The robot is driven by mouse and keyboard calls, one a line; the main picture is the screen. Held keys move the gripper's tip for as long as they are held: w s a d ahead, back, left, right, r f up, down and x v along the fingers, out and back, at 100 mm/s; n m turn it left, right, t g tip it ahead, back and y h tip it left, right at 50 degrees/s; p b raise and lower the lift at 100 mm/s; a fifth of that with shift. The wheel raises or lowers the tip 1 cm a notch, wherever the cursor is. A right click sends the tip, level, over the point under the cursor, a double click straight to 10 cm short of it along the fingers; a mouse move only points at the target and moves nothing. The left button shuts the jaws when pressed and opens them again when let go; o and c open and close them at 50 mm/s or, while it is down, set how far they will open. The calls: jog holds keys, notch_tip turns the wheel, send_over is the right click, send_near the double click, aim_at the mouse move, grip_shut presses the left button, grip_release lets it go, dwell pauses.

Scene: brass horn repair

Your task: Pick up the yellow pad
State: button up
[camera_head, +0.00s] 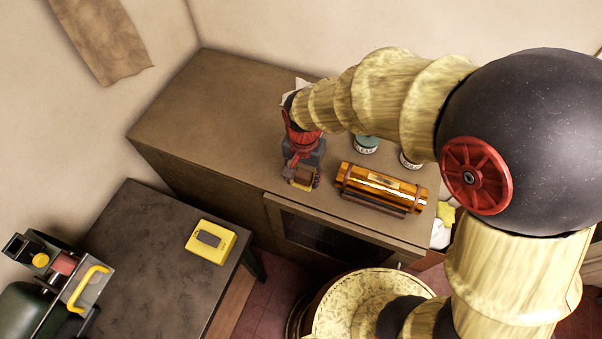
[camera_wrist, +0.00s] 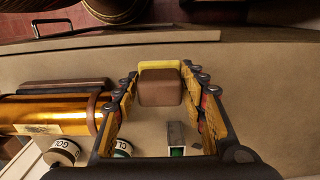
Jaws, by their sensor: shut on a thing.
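The yellow pad (camera_wrist: 160,65) has a brown block on top of it and sits between my fingertips in the wrist view. My gripper (camera_wrist: 160,88) is shut on it, with one finger on each side. In the head view my gripper (camera_head: 302,176) is over the brown cabinet top near its front edge. A yellow edge of the pad (camera_head: 301,185) shows there below the fingers. I cannot tell whether the pad touches the cabinet top.
A brass cylinder (camera_head: 381,188) lies right of my gripper on the cabinet (camera_head: 225,110), with jars (camera_head: 366,145) behind it. A yellow piece with a grey top (camera_head: 211,241) lies on the dark table (camera_head: 150,265). The cabinet's left part is clear.

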jog(key=s+d+r, duration=0.2)
jog(key=s+r, duration=0.3)
jog(key=s, duration=0.4)
jog(key=shift+s+d, duration=0.15)
jog(key=shift+s, duration=0.15)
jog(key=o, duration=0.6)
jog(key=shift+c, duration=0.2)
jog(key=c, duration=0.4)
jog(key=shift+w+f, duration=0.1)
